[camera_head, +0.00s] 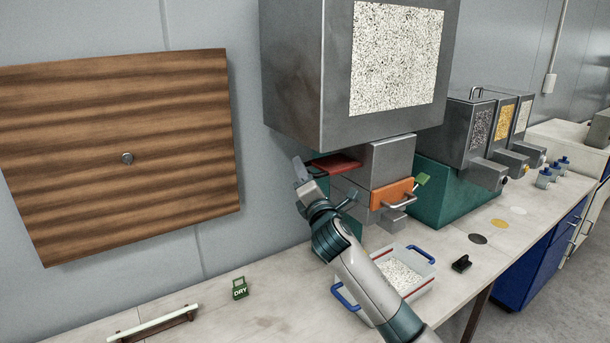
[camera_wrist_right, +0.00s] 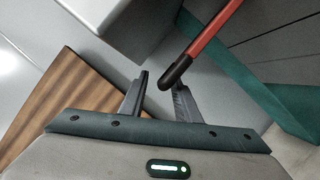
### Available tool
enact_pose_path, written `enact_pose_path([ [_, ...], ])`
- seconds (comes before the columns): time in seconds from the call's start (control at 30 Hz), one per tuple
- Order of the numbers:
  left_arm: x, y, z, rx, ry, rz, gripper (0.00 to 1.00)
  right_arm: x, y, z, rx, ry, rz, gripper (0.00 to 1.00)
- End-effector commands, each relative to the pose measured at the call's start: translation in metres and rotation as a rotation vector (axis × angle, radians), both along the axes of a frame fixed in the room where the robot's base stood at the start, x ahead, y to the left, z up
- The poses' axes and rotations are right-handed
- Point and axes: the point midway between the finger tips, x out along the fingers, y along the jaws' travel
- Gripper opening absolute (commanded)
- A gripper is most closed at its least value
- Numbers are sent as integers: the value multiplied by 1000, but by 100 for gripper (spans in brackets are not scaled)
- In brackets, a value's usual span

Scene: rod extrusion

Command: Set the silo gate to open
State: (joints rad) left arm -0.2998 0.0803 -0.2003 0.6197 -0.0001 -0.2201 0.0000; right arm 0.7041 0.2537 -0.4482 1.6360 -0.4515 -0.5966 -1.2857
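The silo (camera_head: 295,70) is a large grey metal box on the wall with a window of speckled pellets. Under it, at the outlet, a red gate part (camera_head: 337,164) sticks out to the left. My right gripper (camera_head: 322,186) is at its left end, fingers apart. In the right wrist view a red lever (camera_wrist_right: 214,31) ends in a black grip (camera_wrist_right: 176,72). The grip's tip lies close to the open fingers (camera_wrist_right: 160,92), near the right one; contact cannot be told. My left gripper is not in view.
An orange drawer (camera_head: 391,193) with a handle sits under the outlet. A tray of pellets with blue handles (camera_head: 428,254) stands on the bench below. A green DRY tag (camera_head: 240,289) and a white bar handle (camera_head: 160,322) are at the front left. A wooden panel (camera_head: 120,110) hangs on the wall.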

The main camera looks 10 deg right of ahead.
Motion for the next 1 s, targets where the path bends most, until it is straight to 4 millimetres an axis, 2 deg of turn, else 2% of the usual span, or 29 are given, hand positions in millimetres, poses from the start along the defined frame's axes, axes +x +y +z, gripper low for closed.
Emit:
enact_pose_path([
  [0.17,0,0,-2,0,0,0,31,-4,-1,-2,-1,0,-2,29],
  [0.37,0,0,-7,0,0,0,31,-19,-1,-7,-2,1,-1,29],
  [0.57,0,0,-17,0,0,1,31,-48,-2,-14,-1,0,1,29],
  [1.0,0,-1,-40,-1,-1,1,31,-128,-4,-31,-1,-1,3,29],
])
